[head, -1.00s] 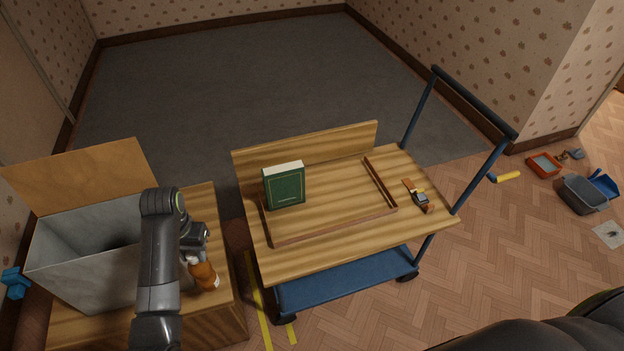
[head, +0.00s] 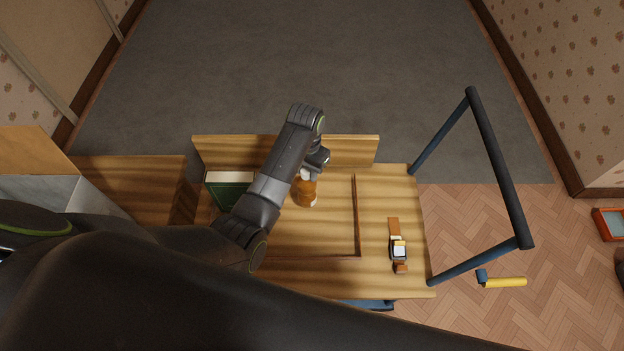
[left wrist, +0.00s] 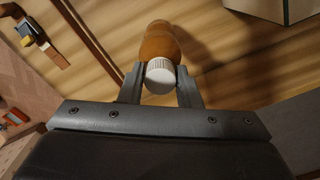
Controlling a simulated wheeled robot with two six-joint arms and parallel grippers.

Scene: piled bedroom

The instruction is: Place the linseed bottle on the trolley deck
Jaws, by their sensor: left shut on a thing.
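The linseed bottle (head: 305,190) is an amber bottle with a white cap, over the wooden trolley deck (head: 385,185). My left gripper (head: 308,172) is shut on it near the cap. In the left wrist view the bottle (left wrist: 159,44) sits between the two fingers (left wrist: 160,82), its white cap towards the camera. The bottle is inside the deck's framed area, close to the wood; I cannot tell whether its base touches. My left arm hides part of the deck. My right gripper is not in view.
A green book (head: 228,192) stands on the deck left of the bottle, partly behind my arm. A watch (head: 398,248) lies at the deck's right side, beyond a thin wooden strip (head: 355,215). The blue trolley handle (head: 500,170) rises at right. Deck between bottle and strip is clear.

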